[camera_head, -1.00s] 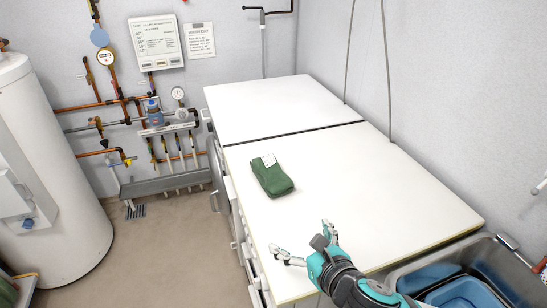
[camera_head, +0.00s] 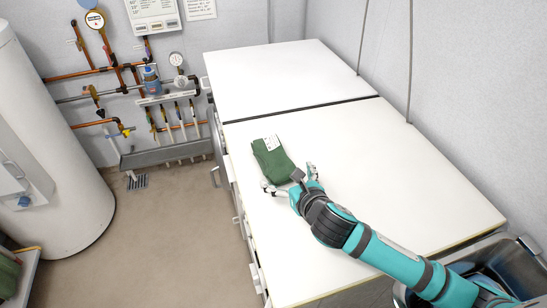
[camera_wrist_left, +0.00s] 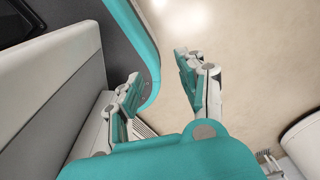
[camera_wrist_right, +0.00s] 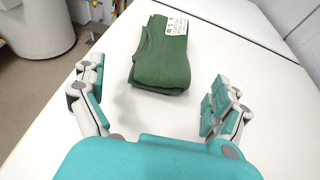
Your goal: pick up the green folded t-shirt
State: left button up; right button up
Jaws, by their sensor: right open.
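The green folded t-shirt (camera_head: 270,160) lies on the white worktop with a white printed tag at its far end. It also shows in the right wrist view (camera_wrist_right: 162,62), just ahead of my right gripper's fingers. My right gripper (camera_head: 289,178) is open and empty, at the near end of the t-shirt, with its fingers spread to either side; in the right wrist view (camera_wrist_right: 155,105) the t-shirt lies beyond the gap between the fingertips. My left gripper (camera_wrist_left: 160,80) is open and empty in the left wrist view, over the floor. It is not in the head view.
The white worktop (camera_head: 400,180) is otherwise clear, with a dark seam between its two sections. A grey basin (camera_head: 505,262) is at the lower right. A white tank (camera_head: 45,160) stands on the left, and pipes with gauges line the back wall.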

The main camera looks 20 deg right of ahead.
aim_at(280, 168)
jog(key=x, duration=0.6)
jog(key=shift+w+d+p, duration=0.2)
jog(key=shift+w+p, duration=0.1)
jog(key=shift+w, duration=0.1)
jog(key=shift+s, duration=0.15)
jog(key=c, duration=1.1)
